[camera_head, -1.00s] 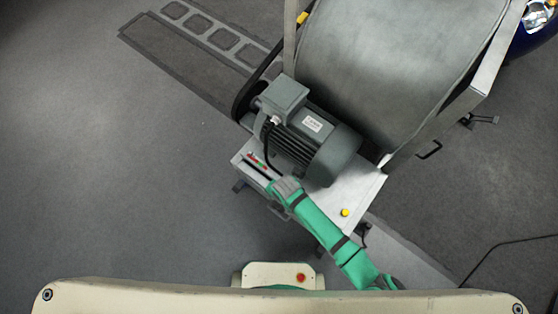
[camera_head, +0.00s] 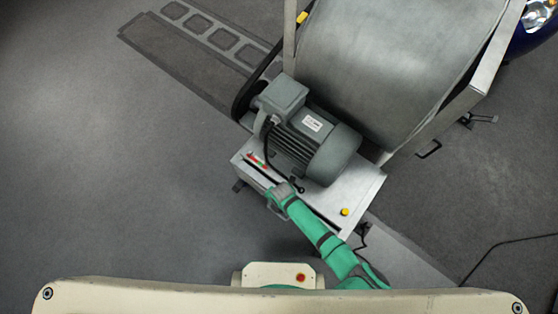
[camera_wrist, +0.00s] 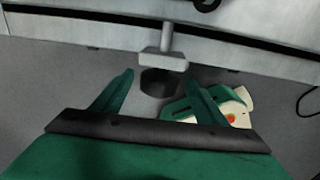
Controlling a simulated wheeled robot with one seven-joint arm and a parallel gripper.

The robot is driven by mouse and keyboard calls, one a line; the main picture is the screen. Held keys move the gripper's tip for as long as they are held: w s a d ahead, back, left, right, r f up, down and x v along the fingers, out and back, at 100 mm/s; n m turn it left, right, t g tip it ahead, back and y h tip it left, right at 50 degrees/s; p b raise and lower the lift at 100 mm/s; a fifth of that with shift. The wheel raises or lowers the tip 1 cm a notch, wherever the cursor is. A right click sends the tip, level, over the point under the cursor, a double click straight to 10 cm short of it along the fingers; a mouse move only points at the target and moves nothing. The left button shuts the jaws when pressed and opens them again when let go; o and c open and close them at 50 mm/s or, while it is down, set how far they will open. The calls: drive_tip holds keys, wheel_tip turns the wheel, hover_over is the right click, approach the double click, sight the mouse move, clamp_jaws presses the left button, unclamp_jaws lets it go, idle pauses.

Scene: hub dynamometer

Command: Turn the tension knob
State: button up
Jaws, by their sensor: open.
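A dark, many-sided knob (camera_wrist: 160,84), which looks like the tension knob, shows in the wrist view just below a pale grey bracket (camera_wrist: 160,61) on the front of the machine. My gripper (camera_wrist: 161,78) is open, with one green finger to each side of the knob in the picture. Gaps show between the knob and both fingers; I cannot tell how far ahead the knob is. In the head view my gripper (camera_head: 276,193) is at the front edge of the machine's frame (camera_head: 362,188); the knob is not visible there.
A grey motor (camera_head: 318,145) stands on the frame beside a large roller (camera_head: 390,60). A yellow button (camera_head: 345,212) and a small panel with red and green marks (camera_head: 256,161) are near the front edge. The floor at left is clear. A cable (camera_head: 505,243) lies at right.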

drive_tip(key=c, duration=1)
drive_tip(key=shift+c, duration=0.2)
drive_tip(key=shift+d, duration=0.15)
drive_tip(key=shift+s+d+f+t+y, duration=0.1)
drive_tip(key=shift+s+d+t+y, duration=0.05)
drive_tip(key=shift+t+y, duration=0.4)
drive_tip(key=shift+s+d+t+y, duration=0.15)
drive_tip(key=shift+t+y, duration=0.2)
drive_tip(key=shift+y, duration=0.3)
drive_tip(key=shift+s+d+f+t+y, duration=0.1)
drive_tip(key=shift+d+t+y, duration=0.05)
drive_tip(key=shift+t+y, duration=0.45)
drive_tip(key=shift+s+d+f+t+y, duration=0.1)
drive_tip(key=shift+t+y, duration=0.3)
drive_tip(key=shift+y, duration=0.4)
drive_tip(key=shift+s+d+f+t+y, duration=0.15)
drive_tip(key=shift+f+t+y, duration=0.1)
drive_tip(key=shift+t+y, duration=0.65)
drive_tip(key=shift+w+d+f+t+y, duration=0.1)
drive_tip(key=shift+f+t+y, duration=0.1)
drive_tip(key=shift+t+y, duration=0.65)
drive_tip(key=shift+f+y, duration=0.1)
drive_tip(key=shift+y, duration=0.65)
drive_tip(key=shift+f+t+y, duration=0.1)
drive_tip(key=shift+t+y, duration=0.35)
drive_tip(key=shift+y, duration=0.05)
